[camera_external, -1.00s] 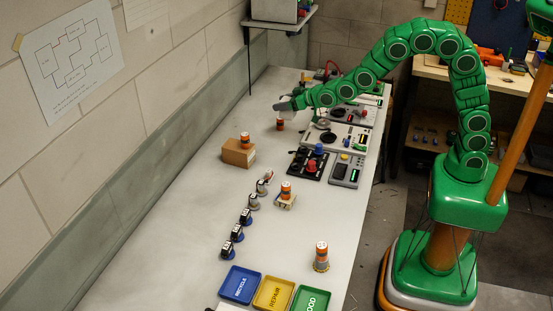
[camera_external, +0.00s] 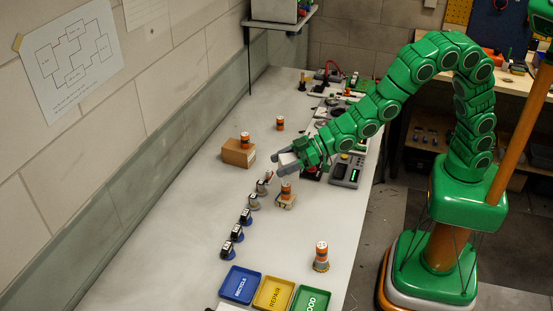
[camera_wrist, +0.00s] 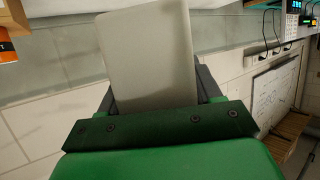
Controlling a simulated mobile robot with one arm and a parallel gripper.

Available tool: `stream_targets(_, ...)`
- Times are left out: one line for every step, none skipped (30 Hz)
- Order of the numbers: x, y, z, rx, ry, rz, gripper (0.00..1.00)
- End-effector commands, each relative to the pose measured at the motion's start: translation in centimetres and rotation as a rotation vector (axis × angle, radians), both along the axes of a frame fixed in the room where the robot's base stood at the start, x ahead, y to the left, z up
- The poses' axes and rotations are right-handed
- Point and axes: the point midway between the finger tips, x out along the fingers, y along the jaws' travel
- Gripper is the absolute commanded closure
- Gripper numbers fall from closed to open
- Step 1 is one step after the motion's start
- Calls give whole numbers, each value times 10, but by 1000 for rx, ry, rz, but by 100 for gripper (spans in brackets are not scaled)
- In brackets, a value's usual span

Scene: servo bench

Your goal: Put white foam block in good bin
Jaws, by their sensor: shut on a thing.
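My gripper (camera_external: 290,160) is shut on the white foam block (camera_external: 286,161) and holds it above the bench, just behind an orange-topped servo on a small stand. In the wrist view the block (camera_wrist: 150,60) is a pale grey-white slab between my two dark fingers (camera_wrist: 155,90). The good bin (camera_external: 311,300) is a green tray at the bottom of the external view, its label partly cut off by the frame edge. It lies well in front of the gripper, apart from the block.
A yellow repair bin (camera_external: 273,294) and a blue recycle bin (camera_external: 240,284) sit left of the good bin. An orange-topped servo (camera_external: 321,256) stands behind the bins. Several dark servos (camera_external: 236,232) line the left. A cardboard box (camera_external: 238,153) stands farther back.

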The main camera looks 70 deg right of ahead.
Motion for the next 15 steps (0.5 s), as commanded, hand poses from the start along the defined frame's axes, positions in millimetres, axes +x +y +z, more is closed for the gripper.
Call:
stream_targets(-13,19,0,0,0,36,66)
stream_targets(-20,29,0,0,0,57,66)
stream_targets(-29,42,1,0,0,83,66)
stream_targets(-37,51,1,0,0,103,66)
stream_targets(-44,60,1,-1,0,124,66)
stream_targets(-54,73,1,-1,0,151,66)
stream_targets(-62,81,1,0,1,170,66)
stream_targets(-70,91,1,-1,1,190,66)
stream_targets(-81,102,1,-1,1,216,66)
stream_targets(-90,111,1,-2,1,237,66)
stream_targets(-98,119,1,-3,1,257,66)
stream_targets(-110,130,1,-2,2,283,66)
stream_targets(-118,138,1,-3,3,302,66)
stream_targets(-128,146,1,-3,3,324,66)
stream_targets(-139,156,1,-4,3,350,66)
